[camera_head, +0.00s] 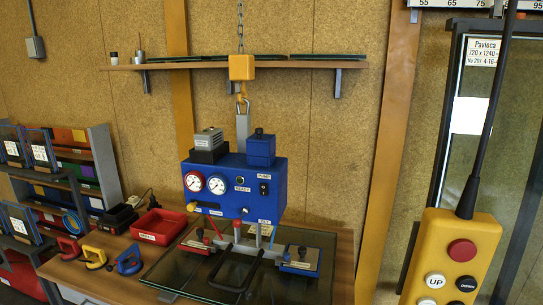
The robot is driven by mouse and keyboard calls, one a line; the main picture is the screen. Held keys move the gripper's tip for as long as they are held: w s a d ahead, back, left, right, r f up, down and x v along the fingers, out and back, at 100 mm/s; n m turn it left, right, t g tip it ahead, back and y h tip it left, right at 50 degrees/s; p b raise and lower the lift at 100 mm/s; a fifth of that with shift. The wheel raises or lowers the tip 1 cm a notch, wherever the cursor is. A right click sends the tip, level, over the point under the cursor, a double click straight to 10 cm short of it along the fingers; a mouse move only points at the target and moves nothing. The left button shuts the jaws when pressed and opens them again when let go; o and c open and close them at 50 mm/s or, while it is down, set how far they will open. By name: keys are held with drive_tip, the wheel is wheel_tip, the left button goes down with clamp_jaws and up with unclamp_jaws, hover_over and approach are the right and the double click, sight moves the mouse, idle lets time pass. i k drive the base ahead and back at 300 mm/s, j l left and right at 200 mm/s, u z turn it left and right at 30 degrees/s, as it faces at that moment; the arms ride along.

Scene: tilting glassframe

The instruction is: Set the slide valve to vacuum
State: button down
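A blue vacuum lifter body (222,178) hangs from a yellow hoist hook (242,68) on a chain, above the wooden bench. Its front carries two round gauges, a small dark round fitting, a black switch and small labels. Suction pads and a black handle sit below, over a dark glass pane (200,262). My gripper is not in view.
A yellow pendant (452,260) with UP and DOWN buttons hangs close at the right on a black cable. The bench (90,272) holds a red bin (158,227) and red, yellow and blue hand suction lifters. A rack stands left; a framed pane leans right.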

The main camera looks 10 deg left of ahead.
sight(191, 207)
drive_tip(key=u, duration=1.25)
